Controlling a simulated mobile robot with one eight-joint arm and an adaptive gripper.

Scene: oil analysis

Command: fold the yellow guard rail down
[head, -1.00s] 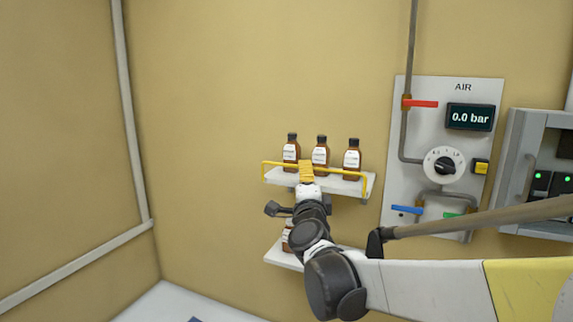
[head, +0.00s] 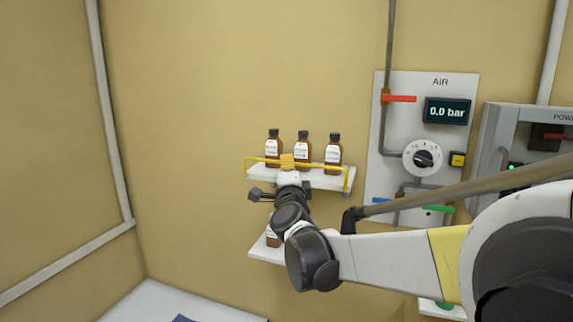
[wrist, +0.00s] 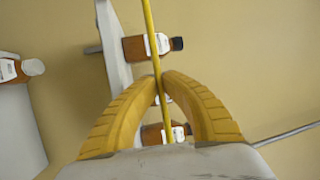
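The yellow guard rail (head: 322,165) stands raised along the front of the upper white shelf (head: 318,181). In the wrist view the rail (wrist: 150,30) runs as a thin bar between my gripper's fingers. My gripper (head: 287,158) is at the rail, left of its middle in the head view. In the wrist view the curved yellow fingers (wrist: 161,77) come together at their tips on the rail, and they look shut on it. My gripper and wrist hide part of the rail and shelf in the head view.
Three brown bottles stand on the upper shelf, the middle one (head: 303,152) just behind the rail. A lower shelf (head: 266,254) holds a partly hidden bottle (head: 273,238). To the right is the AIR panel (head: 402,125). The wall to the left is clear.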

